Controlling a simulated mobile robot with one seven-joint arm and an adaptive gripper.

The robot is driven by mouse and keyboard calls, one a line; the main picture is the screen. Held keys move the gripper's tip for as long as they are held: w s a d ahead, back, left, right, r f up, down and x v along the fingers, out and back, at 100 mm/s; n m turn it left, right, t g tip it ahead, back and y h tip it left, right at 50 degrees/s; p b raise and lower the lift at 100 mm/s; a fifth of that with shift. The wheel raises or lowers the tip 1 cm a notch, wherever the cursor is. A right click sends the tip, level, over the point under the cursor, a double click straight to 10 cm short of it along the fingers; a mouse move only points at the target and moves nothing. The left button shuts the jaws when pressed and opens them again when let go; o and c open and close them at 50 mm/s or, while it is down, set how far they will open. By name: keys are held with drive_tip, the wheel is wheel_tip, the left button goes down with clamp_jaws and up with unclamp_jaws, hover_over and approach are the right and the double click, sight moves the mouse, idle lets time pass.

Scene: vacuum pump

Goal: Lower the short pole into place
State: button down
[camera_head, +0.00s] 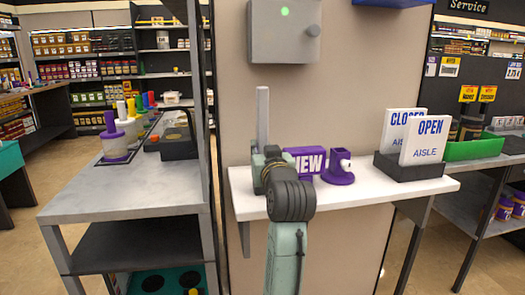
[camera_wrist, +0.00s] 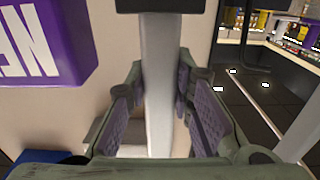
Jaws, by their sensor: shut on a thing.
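The short pole (camera_head: 263,115) is a plain light-grey bar that stands about upright at the left end of the white wall shelf (camera_head: 415,188). My gripper (camera_head: 263,155) is shut on it, with the pole rising above the jaws. In the wrist view the pole (camera_wrist: 160,85) runs between the two ridged purple-grey finger pads of my gripper (camera_wrist: 160,105). A dark block (camera_wrist: 165,5) shows at one end of the pole there. My gripper and arm hide the pole's lower end in the head view, so I cannot tell what it touches.
A purple sign (camera_head: 305,160) lettered in white is close right of my gripper, also in the wrist view (camera_wrist: 45,40). A purple holder (camera_head: 338,175) and OPEN sign (camera_head: 424,140) stand farther right. A grey wall box (camera_head: 285,30) is above; a grey table (camera_head: 100,190) is left.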

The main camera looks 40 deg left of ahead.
sight(263, 112)
drive_tip(key=shift+s+d+f, duration=0.1)
drive_tip(key=shift+f, duration=0.35)
idle(0.4)
drive_tip(key=c, duration=1.3)
unclamp_jaws()
drive_tip(key=shift+r+p, duration=4.6)
drive_tip(key=shift+r, duration=0.95)
drive_tip(key=shift+f, duration=0.15)
